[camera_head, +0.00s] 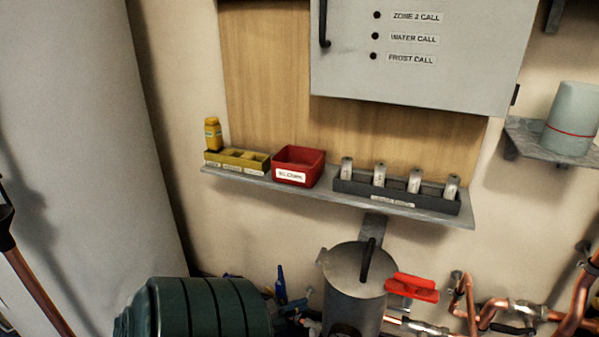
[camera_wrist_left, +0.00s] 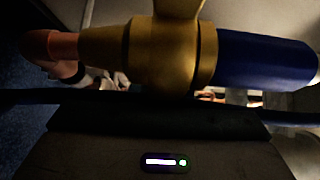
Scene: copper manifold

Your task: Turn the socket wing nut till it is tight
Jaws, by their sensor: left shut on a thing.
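A brass fitting fills the top of the left wrist view, with a brass collar and a lug pointing up; I take it for the socket wing nut (camera_wrist_left: 165,50). A copper pipe end (camera_wrist_left: 50,48) meets it on the left and a blue sleeve (camera_wrist_left: 262,62) on the right. My left gripper (camera_wrist_left: 165,88) is right against the brass part and shut on it; its grey body with a small light shows below. Its fingertips are not clearly seen. How tight the nut sits cannot be told. In the head view I cannot make out the nut. My right gripper is not in view.
The shelf holds a red bin (camera_head: 298,166) and labelled trays. A grey cabinet (camera_head: 450,70) hangs above.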

